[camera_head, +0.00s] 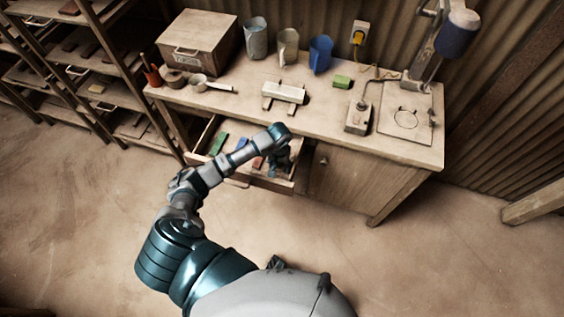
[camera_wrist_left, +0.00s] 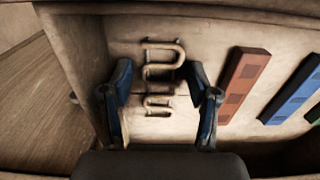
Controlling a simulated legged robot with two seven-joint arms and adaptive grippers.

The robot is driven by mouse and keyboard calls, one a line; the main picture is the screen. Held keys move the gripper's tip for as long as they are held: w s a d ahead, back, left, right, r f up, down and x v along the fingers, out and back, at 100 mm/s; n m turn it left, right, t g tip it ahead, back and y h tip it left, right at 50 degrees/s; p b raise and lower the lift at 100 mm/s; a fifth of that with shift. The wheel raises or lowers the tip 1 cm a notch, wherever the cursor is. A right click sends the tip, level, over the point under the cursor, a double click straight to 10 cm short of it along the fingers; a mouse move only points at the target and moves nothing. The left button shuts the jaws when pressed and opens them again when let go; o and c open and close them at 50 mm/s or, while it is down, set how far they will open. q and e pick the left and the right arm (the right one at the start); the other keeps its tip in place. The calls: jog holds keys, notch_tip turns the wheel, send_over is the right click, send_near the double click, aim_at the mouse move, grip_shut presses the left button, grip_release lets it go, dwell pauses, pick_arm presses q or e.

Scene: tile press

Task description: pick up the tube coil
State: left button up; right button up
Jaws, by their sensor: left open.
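The tube coil (camera_wrist_left: 164,62), a tan serpentine of bent tube, lies on the floor of the open drawer in the left wrist view. My left gripper (camera_wrist_left: 159,88) is open, with one blue-padded finger on each side of the coil's lower part. I cannot tell whether the fingers touch it. In the head view my left gripper (camera_head: 279,168) reaches down into the right end of the drawer (camera_head: 237,181), and the coil cannot be made out there. My right gripper is not in view.
A red-brown bar (camera_wrist_left: 243,82) and a blue bar (camera_wrist_left: 293,92) lie to the coil's right. The drawer wall (camera_wrist_left: 75,60) stands close on its left. The workbench top (camera_head: 320,108) overhangs the drawer, with jugs, a box and a lamp on it.

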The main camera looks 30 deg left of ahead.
pick_arm(q)
jog(key=shift+a, duration=0.2)
jog(key=c, duration=0.7)
jog(key=shift+d, duration=0.1)
